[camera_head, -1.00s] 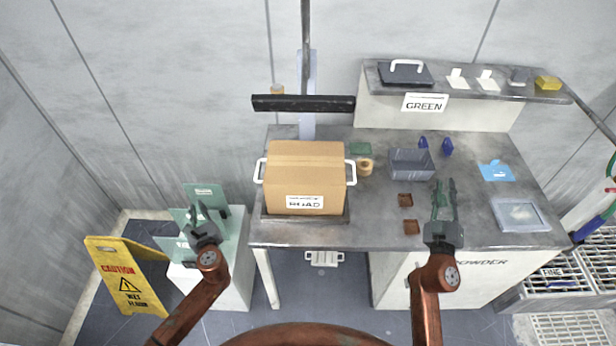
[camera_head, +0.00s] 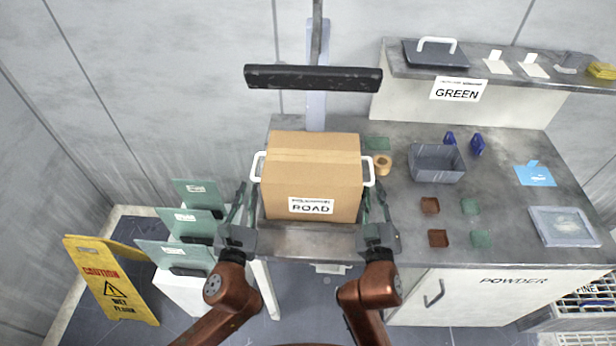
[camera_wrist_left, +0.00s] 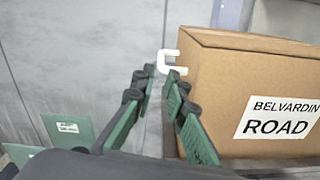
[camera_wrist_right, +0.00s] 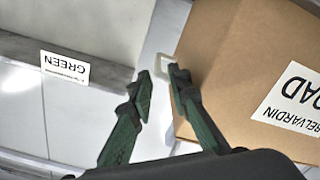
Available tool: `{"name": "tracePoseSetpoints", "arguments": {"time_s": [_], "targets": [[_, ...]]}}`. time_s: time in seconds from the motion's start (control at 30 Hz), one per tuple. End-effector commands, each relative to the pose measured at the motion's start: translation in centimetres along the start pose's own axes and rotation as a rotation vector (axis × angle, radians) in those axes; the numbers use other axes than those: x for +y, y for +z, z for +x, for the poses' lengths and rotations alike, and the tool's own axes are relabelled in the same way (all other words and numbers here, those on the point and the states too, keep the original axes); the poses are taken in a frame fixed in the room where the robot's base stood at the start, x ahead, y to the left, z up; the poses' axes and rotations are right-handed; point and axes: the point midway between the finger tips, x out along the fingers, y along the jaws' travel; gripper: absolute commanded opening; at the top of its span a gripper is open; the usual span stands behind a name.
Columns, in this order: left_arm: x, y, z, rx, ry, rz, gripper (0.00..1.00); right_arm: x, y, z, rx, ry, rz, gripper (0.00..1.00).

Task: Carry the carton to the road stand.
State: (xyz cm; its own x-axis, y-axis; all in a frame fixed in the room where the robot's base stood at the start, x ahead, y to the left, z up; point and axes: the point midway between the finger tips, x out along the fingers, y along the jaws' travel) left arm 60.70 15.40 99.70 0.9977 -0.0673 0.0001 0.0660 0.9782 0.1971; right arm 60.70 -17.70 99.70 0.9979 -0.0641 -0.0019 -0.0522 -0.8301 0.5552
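The brown carton (camera_head: 312,175) with a ROAD label stands upright on the workbench, near its left end. It has a white handle (camera_head: 257,166) on its left side and another white handle (camera_head: 369,169) on its right side. My left gripper (camera_head: 243,190) is open beside the left handle. In the left wrist view that handle (camera_wrist_left: 168,58) is just beyond the fingertips. My right gripper (camera_head: 374,192) is open beside the right handle, which shows between or just beyond the fingertips in the right wrist view (camera_wrist_right: 163,66). No stand marked ROAD is readable.
A pale stand with several green plates (camera_head: 190,223) and a yellow caution sign (camera_head: 112,280) are at the left. A dark bar (camera_head: 313,78) hangs behind the carton. A grey bin (camera_head: 437,163), tape roll (camera_head: 383,164) and small squares lie right of the carton. A GREEN-labelled shelf (camera_head: 458,90) is behind.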

Motion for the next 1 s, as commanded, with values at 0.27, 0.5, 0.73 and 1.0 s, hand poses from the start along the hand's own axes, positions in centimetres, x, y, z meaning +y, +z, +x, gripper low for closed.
{"name": "tracePoseSetpoints", "arguments": {"time_s": [0.27, 0.5, 0.73, 1.0], "targets": [[-0.2, 0.1, 0.8, -0.001, -0.001, -0.001, 0.13, 0.2, 0.1, 0.7, -0.001, 0.004, -0.002, 0.17], [0.0, 0.1, 4.2, -0.001, 0.002, -0.002, 0.13, 0.2, 0.0, 4.2, 0.0, 0.003, -0.003, 0.17], [0.0, 0.0, 7.0, 0.001, 0.002, -0.001, 0.13, 0.1, 0.0, 7.0, 0.0, 0.003, -0.002, 0.17], [0.0, -0.1, 7.9, 0.001, 0.001, -0.002, 0.13, 0.1, 0.0, 7.9, 0.0, 0.001, 0.0, 0.17]]}}
